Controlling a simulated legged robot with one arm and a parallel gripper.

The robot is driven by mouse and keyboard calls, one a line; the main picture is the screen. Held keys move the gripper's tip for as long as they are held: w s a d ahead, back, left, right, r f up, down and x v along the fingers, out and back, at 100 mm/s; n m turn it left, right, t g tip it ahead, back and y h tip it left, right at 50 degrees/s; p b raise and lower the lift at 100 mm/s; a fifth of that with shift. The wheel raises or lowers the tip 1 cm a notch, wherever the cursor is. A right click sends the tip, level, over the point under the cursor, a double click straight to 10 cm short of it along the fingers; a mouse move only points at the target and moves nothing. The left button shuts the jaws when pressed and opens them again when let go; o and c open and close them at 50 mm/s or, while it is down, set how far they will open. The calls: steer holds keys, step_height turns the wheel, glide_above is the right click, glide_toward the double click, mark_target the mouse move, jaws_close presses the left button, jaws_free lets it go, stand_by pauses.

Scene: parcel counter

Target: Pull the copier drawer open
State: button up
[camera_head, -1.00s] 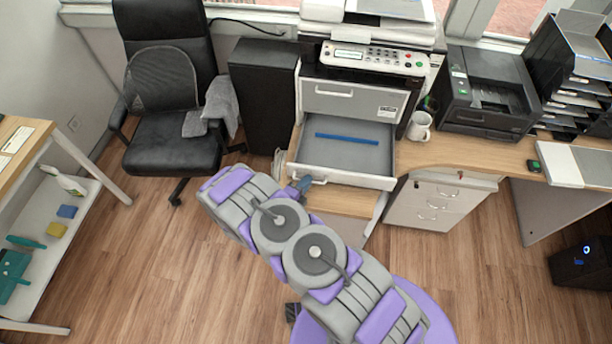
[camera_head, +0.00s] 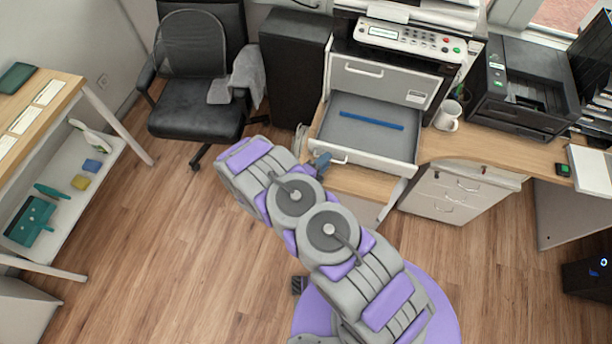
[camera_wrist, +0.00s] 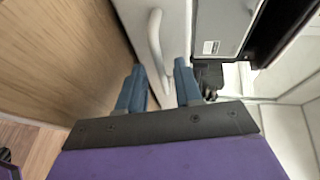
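The copier drawer (camera_head: 400,159) is pulled out below the copier, its tray showing with a blue strip (camera_head: 372,120) inside. Its bar handle (camera_head: 341,161) is on the front face near the left end of what shows. My gripper (camera_head: 322,164) is at the left end of this handle, its tip partly hidden by my arm. In the wrist view, the two blue fingers of my gripper (camera_wrist: 160,88) are spread apart. The near end of the handle (camera_wrist: 155,45) reaches between them, with gaps visible beside it. Whether a finger touches it I cannot tell.
A closed upper drawer (camera_head: 380,80) is above the open one. A white mug (camera_head: 448,115) and a black printer (camera_head: 522,85) stand on the counter to the right. A black chair (camera_head: 200,80) and a black cabinet (camera_head: 293,65) are to the left.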

steer(key=p+v, duration=0.1)
steer(key=v, duration=1.5)
steer(key=shift+s+a, duration=0.2)
steer(key=shift+w, duration=0.1)
